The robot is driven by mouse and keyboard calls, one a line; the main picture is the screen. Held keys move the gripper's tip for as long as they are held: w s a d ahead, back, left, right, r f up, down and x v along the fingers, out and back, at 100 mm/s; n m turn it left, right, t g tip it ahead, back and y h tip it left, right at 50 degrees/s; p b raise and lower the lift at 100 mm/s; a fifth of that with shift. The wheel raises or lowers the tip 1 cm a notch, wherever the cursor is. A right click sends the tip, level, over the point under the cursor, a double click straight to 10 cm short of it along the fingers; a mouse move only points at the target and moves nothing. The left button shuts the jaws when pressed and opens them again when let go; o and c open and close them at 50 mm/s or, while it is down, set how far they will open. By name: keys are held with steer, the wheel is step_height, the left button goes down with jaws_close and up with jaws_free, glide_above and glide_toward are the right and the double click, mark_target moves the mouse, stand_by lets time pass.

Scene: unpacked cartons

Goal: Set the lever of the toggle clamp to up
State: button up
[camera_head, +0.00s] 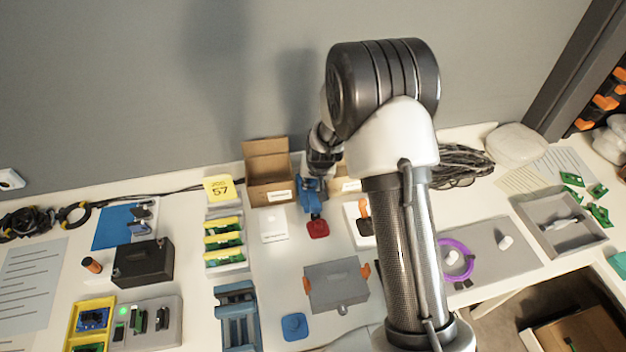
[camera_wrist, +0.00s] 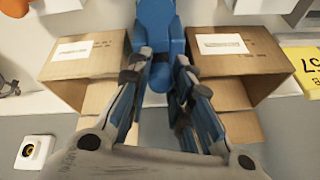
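A blue device (camera_wrist: 156,25), which looks like the toggle clamp, stands between two cardboard boxes in the wrist view. A blue rounded arm, likely its lever, reaches down between my fingers. In the head view the blue part (camera_head: 309,188) shows just below my wrist, with a red part (camera_head: 317,229) in front of it. My gripper (camera_wrist: 165,58) has one finger on each side of the blue arm, very close to it. I cannot tell whether the fingers press on it. My arm partly hides the clamp in the head view, and the lever's angle is unclear.
An open cardboard box (camera_head: 270,190) stands close on the left of the clamp, another (camera_wrist: 82,62) on its other side. A white card (camera_head: 272,225) lies left of the red part. A grey box with orange sides (camera_head: 336,285) stands in front. The wall is behind.

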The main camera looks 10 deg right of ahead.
jaws_close()
